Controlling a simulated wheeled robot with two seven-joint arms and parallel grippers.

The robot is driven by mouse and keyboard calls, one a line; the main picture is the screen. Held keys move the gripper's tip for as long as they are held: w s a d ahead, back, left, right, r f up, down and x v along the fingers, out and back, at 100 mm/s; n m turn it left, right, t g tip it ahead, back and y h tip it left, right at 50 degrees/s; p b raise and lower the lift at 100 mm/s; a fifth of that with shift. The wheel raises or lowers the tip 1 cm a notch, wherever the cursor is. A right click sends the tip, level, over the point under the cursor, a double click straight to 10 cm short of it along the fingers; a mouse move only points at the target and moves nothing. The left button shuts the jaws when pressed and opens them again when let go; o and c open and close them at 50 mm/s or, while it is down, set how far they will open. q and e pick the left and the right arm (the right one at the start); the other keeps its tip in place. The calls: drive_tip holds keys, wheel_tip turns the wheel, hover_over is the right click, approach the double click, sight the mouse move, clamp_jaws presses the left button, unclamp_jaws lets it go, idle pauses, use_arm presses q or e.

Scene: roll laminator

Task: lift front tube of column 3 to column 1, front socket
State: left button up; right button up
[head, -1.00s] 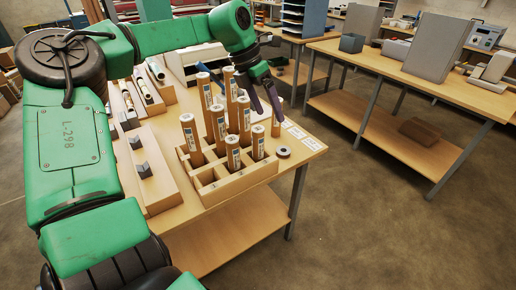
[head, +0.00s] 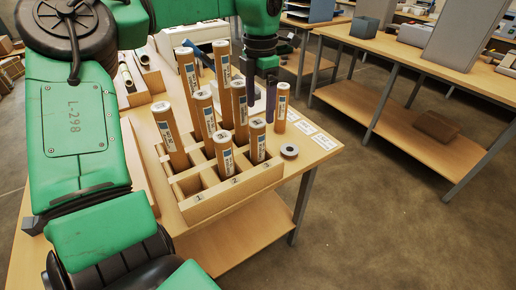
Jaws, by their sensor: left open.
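A wooden rack (head: 232,192) with numbered columns stands on the near table. The front tube of column 3 (head: 257,142), brown with a white label, stands upright in its socket at the rack's right. The front socket of column 1 (head: 187,186), at the left, looks empty. The front tube of column 2 (head: 224,155) stands between them. My left gripper (head: 260,112) is open and empty, its fingers pointing down just above and behind the column 3 front tube. Contact cannot be told. My right gripper is out of view.
Taller tubes (head: 188,82) stand close behind in the rack. A separate tube (head: 281,108) stands right of the gripper, near a dark tape roll (head: 289,151) and white cards (head: 325,141). My left arm covers the table's left side. The right table (head: 400,60) is apart.

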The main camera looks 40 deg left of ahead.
sight(257, 133)
use_arm(q)
drive_tip(key=f+p, duration=0.1)
drive_tip(key=f, duration=0.2)
drive_tip(key=f+p, duration=0.1)
drive_tip(key=f, duration=0.1)
drive_tip(key=f+p, duration=0.1)
drive_tip(key=f, duration=0.2)
drive_tip(key=shift+s+a+f, duration=0.1)
drive_tip(key=shift+a+f, duration=0.15)
drive_tip(key=shift+f, duration=0.3)
drive_tip(key=shift+c, duration=0.9)
clamp_jaws()
